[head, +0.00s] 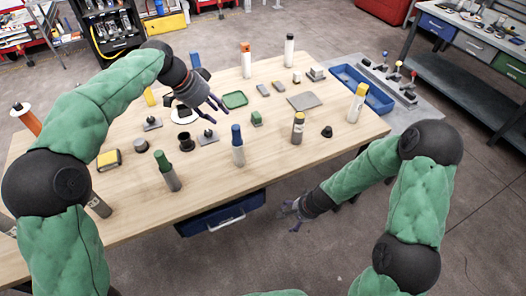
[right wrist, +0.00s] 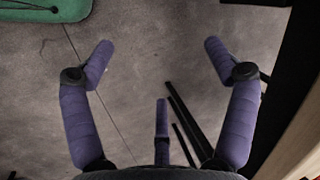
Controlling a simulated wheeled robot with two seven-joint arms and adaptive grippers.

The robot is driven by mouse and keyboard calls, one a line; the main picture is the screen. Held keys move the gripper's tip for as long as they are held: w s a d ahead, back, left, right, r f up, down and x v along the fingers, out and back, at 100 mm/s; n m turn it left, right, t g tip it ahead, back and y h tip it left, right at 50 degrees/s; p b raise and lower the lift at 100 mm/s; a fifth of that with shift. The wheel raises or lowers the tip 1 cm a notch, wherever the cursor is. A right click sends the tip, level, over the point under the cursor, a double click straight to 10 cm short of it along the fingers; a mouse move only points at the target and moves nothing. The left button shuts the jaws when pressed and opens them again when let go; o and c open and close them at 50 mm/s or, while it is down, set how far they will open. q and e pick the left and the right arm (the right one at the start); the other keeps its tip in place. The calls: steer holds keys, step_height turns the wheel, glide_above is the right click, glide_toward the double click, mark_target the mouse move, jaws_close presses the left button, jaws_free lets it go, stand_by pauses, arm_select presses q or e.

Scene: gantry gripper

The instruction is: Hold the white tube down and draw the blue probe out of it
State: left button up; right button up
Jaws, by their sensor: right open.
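The white tube (head: 239,157) stands upright near the front middle of the wooden table. The blue probe (head: 236,136) sticks out of its top. My left gripper (head: 218,110) is over the table, behind and slightly left of the tube, apart from it, with its fingers spread and nothing seen between them. My right gripper (head: 290,212) is off the table's front edge, right of and below the tube in the head view. In the right wrist view (right wrist: 160,65) its fingers are wide apart and empty, with only floor beyond.
A green-topped tube (head: 166,170) stands left of the white tube, and a yellow-topped one (head: 298,128) stands right of it. A blue tray (head: 362,90) is at the right. A blue drawer (head: 222,212) hangs below the table's front edge.

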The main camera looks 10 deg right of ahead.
steer(key=w+r+m+y, duration=0.1)
steer(key=w+r+m, duration=0.1)
steer(key=w+r, duration=0.1)
steer(key=w+a+r+m+t+y, duration=0.1)
steer(key=w+r+m, duration=0.2)
steer(key=r, duration=0.2)
steer(key=w+a+r+m+t+y, duration=0.1)
steer(key=w+r+m, duration=0.1)
steer(key=w+r, duration=0.2)
steer(key=shift+w+a+y, duration=0.1)
steer(key=shift+a+y, duration=0.05)
steer(key=shift+y, duration=0.25)
steer(key=m+t+y, duration=0.1)
steer(key=m+y, duration=0.4)
steer(key=m, duration=0.2)
glide_toward(242, 153)
steer(key=x, duration=1.2)
steer(key=shift+r, duration=0.1)
steer(key=shift+t, duration=0.3)
